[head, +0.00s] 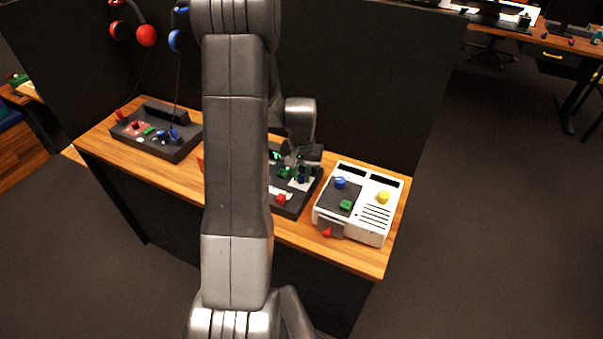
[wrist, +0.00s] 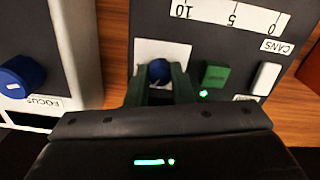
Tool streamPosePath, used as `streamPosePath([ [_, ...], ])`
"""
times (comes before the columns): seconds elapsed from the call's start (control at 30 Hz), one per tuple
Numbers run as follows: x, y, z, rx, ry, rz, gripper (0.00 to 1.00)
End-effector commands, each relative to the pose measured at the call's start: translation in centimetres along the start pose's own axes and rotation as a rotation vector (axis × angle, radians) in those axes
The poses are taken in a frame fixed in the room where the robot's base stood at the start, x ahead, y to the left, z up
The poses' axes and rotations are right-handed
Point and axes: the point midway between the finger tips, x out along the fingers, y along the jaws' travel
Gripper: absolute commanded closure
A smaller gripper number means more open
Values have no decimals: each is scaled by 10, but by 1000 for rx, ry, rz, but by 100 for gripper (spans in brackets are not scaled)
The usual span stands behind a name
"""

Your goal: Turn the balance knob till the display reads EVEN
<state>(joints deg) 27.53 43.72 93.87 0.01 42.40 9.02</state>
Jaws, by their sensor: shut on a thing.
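A dark panel (head: 288,208) stands in the middle of the table, partly hidden behind my arm. A blue knob on a white plate shows in the wrist view (wrist: 159,70); its label is not visible, so I cannot confirm it is the balance knob. My gripper (wrist: 160,84) is shut on this blue knob, one finger on each side. In the head view, my gripper (head: 302,168) is over the right part of the panel. Green lit marks (head: 275,155) show at the panel's back, too small and too covered to read as a display.
A green button (wrist: 215,75) and a white switch (wrist: 266,77) sit right of the knob, near a CANS label. A white device (head: 359,205) with a blue FOCUS knob (wrist: 22,76) stands close by. Another dark panel (head: 158,134) is at the table's left.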

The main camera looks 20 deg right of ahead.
Motion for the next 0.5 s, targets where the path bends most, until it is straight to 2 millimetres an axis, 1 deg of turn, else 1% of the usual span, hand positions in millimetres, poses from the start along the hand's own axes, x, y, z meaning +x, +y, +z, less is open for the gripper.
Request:
streamPosePath([
  [0.13,2,0,0,-45,1,0,100],
  [0.4,2,0,0,-254,1,0,100],
  [0.5,1,0,0,-299,0,0,100],
])
